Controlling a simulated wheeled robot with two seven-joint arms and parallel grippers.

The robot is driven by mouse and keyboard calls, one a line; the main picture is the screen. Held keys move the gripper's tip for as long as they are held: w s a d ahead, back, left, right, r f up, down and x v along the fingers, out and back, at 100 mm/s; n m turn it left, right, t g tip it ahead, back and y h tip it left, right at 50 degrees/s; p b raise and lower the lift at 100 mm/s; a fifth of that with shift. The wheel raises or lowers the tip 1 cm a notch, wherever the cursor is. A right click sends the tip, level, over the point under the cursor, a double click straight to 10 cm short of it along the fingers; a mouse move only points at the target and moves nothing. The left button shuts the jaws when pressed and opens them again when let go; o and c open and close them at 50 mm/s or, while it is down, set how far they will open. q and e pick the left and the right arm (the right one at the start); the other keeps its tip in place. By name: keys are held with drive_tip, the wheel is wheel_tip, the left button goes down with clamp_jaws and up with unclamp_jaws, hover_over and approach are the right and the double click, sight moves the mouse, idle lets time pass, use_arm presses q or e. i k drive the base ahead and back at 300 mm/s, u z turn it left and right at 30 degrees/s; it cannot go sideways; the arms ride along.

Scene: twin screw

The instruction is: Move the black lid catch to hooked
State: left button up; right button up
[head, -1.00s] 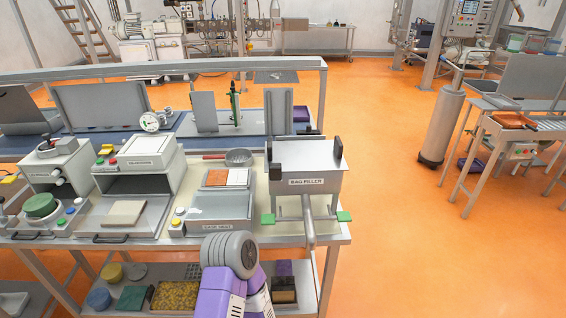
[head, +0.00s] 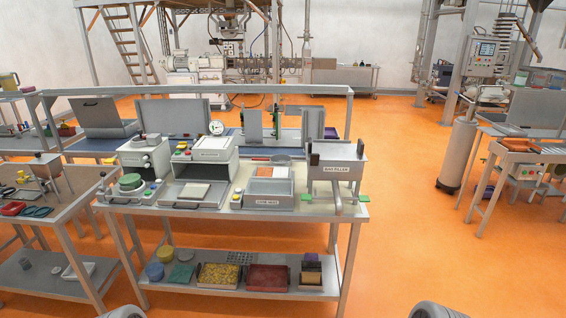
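The bag filler (head: 338,171) stands at the right end of the near bench, a grey box on legs. It has black upright pieces at its top left (head: 314,154) and top right (head: 363,154). I cannot tell whether one of these is the black lid catch, and I see no hook position clearly. Green tabs (head: 363,198) sit low at its side. Neither of my grippers is in view; only rounded grey parts of my arms show at the bottom edge.
The bench (head: 140,207) also holds grey machines, a dial gauge (head: 217,128) and a labelled tray (head: 268,193). Its lower shelf carries trays and tubs. Another table (head: 60,200) stands at left. Orange floor is clear in front and to the right, before another bench (head: 520,152).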

sight(314, 158)
drive_tip(key=u, duration=0.15)
drive_tip(key=i, duration=1.25)
drive_tip(key=z, duration=0.15)
